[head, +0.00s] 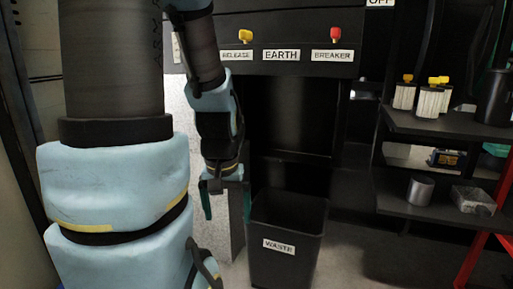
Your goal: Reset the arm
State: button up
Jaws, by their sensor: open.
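My arm, with light blue and dark grey links, fills the left side of the head view. My gripper (226,200) hangs pointing down at the end of the arm, just left of the waste bin and in front of a pale panel. Its two dark green fingers are apart, and nothing shows between them. The gripper is below the black panel (300,25) and clear of its switches.
A black bin labelled WASTE (287,268) stands on the floor right of my gripper. The panel carries a yellow knob (245,36) and a red knob (335,34). Shelves (440,124) at right hold several yellow-topped filters (404,95), a metal can (420,190) and other items.

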notch_tip(320, 180, up, 30)
jog(key=p, duration=2.8)
jog(key=shift+r, duration=0.25)
